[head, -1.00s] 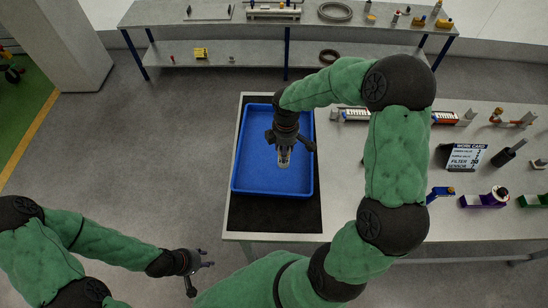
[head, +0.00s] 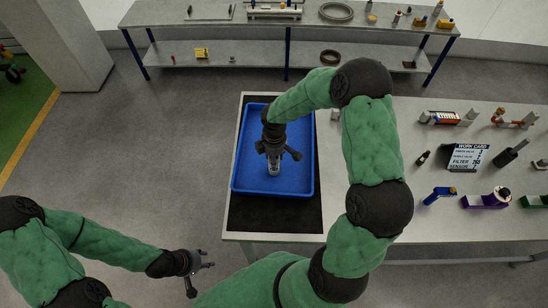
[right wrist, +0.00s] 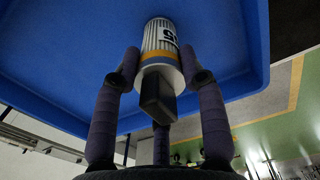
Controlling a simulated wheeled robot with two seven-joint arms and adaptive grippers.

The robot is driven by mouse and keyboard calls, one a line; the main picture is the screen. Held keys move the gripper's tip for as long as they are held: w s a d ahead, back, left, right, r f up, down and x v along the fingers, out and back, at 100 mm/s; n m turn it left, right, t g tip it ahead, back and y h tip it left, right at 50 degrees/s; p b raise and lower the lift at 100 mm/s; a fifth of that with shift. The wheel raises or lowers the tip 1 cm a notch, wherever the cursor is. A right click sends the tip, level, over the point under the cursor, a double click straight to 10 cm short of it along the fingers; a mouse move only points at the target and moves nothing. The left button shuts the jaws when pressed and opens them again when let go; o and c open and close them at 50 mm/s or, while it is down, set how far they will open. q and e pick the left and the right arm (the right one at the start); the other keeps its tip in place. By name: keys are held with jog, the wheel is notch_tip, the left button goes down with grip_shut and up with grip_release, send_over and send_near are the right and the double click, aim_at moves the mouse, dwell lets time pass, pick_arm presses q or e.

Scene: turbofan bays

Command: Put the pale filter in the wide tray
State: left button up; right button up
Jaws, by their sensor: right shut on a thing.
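The wide blue tray (head: 302,184) lies on a black mat at the left end of the table. My right gripper (head: 274,168) is over the tray's inside, pointing down. In the right wrist view its fingers (right wrist: 160,75) are shut on the pale filter (right wrist: 160,38), a white ribbed cylinder with dark marks and a yellow band. In the head view the filter (head: 273,170) shows just below the fingers; I cannot tell whether it touches the tray floor. The tray holds nothing else that I see. My left gripper (head: 200,267) is away from the table at lower left, its fingers apart and empty.
A work card (head: 467,157), a small dark bottle (head: 423,158), a blue holder (head: 439,195) and a purple holder (head: 485,201) stand on the table's right part. A shelf (head: 230,53) with several parts is at the back. My right arm crosses over the table.

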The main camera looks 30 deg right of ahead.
jog(key=shift+f, duration=0.15)
jog(key=o, duration=1.2)
notch_tip(320, 180, up, 12)
jog(key=shift+r+p, duration=0.15)
jog(key=shift+p, duration=0.4)
